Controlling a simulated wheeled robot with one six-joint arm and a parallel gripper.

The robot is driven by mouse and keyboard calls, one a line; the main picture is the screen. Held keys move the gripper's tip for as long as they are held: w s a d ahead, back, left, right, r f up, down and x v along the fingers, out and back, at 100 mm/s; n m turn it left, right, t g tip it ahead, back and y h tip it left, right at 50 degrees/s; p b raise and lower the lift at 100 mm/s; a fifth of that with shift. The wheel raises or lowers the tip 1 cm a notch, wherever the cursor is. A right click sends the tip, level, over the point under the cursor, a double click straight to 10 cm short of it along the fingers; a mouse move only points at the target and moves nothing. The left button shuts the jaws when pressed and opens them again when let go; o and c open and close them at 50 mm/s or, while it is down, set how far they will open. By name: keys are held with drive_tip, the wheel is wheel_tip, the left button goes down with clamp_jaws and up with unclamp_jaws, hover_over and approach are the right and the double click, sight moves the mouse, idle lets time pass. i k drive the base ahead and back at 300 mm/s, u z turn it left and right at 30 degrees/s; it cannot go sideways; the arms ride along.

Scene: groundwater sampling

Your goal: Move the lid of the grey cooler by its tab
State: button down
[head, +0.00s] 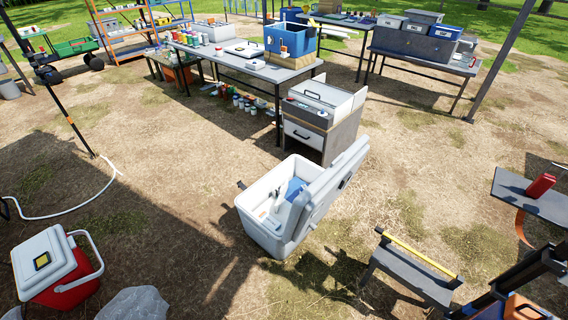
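The grey cooler (262,236) stands on the ground at the middle of the head view. Its lid (330,190) is open and stands tilted up along the right side. A small dark patch, which may be the tab (344,183), shows near the lid's upper far end. A white bottle-like thing (279,202) and a blue thing (295,188) are inside the cooler. My gripper is not recognisable in this view, so its distance from the lid cannot be told.
A grey drawer cabinet (303,136) stands just behind the cooler. A low bench with a yellow bar (412,272) is to its right front. A red cooler (72,285) and a rock (135,304) are at lower left. Bare ground lies left of the grey cooler.

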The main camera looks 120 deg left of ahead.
sight(311, 202)
drive_tip(key=u, duration=3.55)
drive_tip(key=i, duration=1.65)
